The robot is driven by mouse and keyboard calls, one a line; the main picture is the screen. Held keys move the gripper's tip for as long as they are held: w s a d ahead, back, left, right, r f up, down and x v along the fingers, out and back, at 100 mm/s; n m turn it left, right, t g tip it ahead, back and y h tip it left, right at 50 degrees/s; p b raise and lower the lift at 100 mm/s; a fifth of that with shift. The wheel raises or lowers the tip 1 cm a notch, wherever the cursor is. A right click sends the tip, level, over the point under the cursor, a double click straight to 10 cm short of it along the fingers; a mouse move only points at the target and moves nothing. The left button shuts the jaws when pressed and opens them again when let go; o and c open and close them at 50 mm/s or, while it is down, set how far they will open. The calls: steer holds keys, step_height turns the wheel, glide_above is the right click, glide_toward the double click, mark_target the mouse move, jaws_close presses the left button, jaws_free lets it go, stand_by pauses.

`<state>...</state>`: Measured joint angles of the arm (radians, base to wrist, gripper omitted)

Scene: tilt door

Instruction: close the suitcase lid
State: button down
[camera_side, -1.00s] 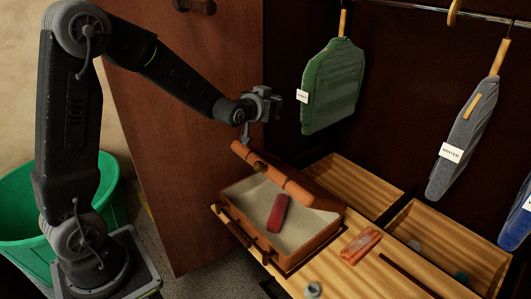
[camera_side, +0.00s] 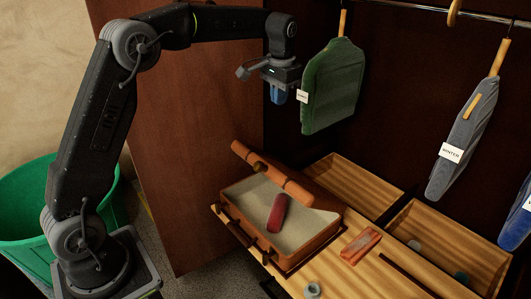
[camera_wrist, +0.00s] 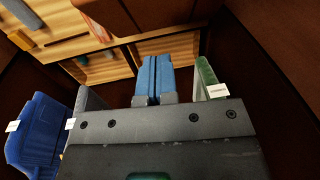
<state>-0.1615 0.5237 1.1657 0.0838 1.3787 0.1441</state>
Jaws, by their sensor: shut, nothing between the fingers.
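The brown suitcase (camera_side: 312,246) sits on the wooden surface in the side view. Its lid (camera_side: 290,184) stands open, tilted up, seen nearly edge-on along the far side. A red item (camera_side: 277,212) lies inside on the pale lining. My gripper (camera_side: 278,100) hangs above and behind the lid, apart from it, with its blue fingers pointing down. In the wrist view the blue fingers (camera_wrist: 154,76) are together with nothing between them. A brown panel (camera_wrist: 108,14) at the top of that view may be part of the suitcase.
A green garment (camera_side: 333,88) hangs close to the right of my gripper. A grey garment (camera_side: 464,135) hangs further right. Open wooden drawers (camera_side: 352,180) lie beyond the suitcase. The wardrobe door (camera_side: 180,150) stands behind my arm.

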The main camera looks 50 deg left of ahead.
steer(key=shift+g, duration=0.3)
steer(key=f, duration=1.4)
steer(key=shift+s+a+f, duration=0.25)
steer(key=shift+s+a, duration=0.1)
steer(key=shift+s, duration=0.05)
steer(key=shift+s+a+f, duration=0.25)
steer(key=shift+s+f, duration=0.25)
steer(key=shift+f, duration=0.05)
steer(key=shift+s+a+f, duration=0.2)
steer(key=shift+s+f, duration=0.3)
steer(key=shift+f, duration=0.05)
steer(key=shift+s+a+f, duration=0.1)
steer(key=shift+s+f, duration=0.1)
steer(key=shift+f, duration=0.05)
steer(key=shift+s+f, duration=0.1)
steer(key=shift+f, duration=0.05)
